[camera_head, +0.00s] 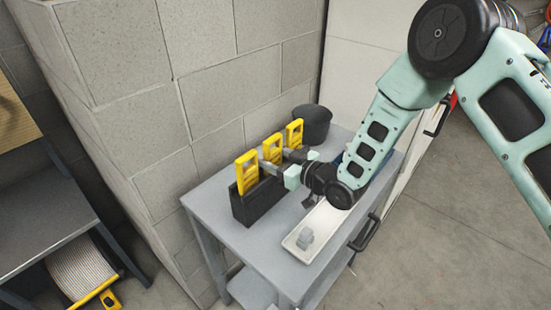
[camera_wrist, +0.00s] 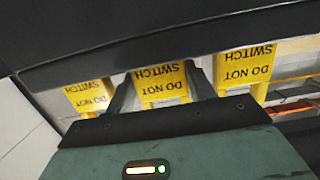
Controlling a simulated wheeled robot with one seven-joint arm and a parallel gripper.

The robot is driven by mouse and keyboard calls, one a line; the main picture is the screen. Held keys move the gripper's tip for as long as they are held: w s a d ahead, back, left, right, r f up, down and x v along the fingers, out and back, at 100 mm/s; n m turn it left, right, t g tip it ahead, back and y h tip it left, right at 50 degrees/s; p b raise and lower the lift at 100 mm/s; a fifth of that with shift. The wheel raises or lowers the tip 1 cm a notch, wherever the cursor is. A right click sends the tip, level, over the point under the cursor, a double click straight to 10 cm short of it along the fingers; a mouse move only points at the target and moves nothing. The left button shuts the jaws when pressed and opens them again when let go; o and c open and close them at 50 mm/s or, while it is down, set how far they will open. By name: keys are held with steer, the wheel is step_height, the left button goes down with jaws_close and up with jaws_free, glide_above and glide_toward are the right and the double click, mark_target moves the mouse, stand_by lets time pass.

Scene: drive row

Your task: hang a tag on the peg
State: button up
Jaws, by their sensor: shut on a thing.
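Three yellow tags stand upright in a row in a black holder (camera_head: 258,204) on a grey table. They are the left tag (camera_head: 247,173), the middle tag (camera_head: 272,148) and the right tag (camera_head: 294,132). My gripper (camera_head: 272,163) reaches in from the right and is shut on the middle tag. In the wrist view my gripper (camera_wrist: 157,76) has a finger at each side of the middle tag (camera_wrist: 161,87), whose print reads upside down, "DO NOT SWITCH". The gripper hides the lower part of this tag. I cannot make out a peg in either view.
A dark bin (camera_head: 313,122) stands at the table's far end. A block wall (camera_head: 215,120) rises close behind the tags. A shelf with a cable reel (camera_head: 80,268) is at left.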

mark_target(276, 145)
steer(key=shift+r, duration=0.1)
steer(key=shift+r+p, duration=1)
steer(key=shift+r, duration=1.2)
steer(key=v, duration=0.8)
steer(key=shift+r, duration=0.35)
